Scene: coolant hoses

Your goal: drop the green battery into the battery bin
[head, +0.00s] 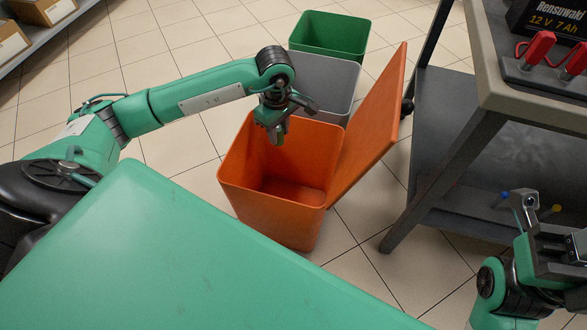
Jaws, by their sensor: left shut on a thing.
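My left gripper (277,118) is shut on the small green battery (279,133), which hangs over the mouth of the orange bin. Most of the battery is hidden by the fingers. The orange bin (270,219) stands open on the tiled floor, its orange lid (370,130) tilted up at its right side. I see no label on it, and its visible inside looks empty. My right gripper (532,208) is at the lower right beside the cart; I cannot tell whether its jaws are open.
A grey bin (328,84) and a green bin (330,35) stand behind the orange one. A grey cart (440,150) at the right carries red-handled tools (540,48) and a display box (550,18). Cardboard boxes (42,10) sit on a shelf at the upper left.

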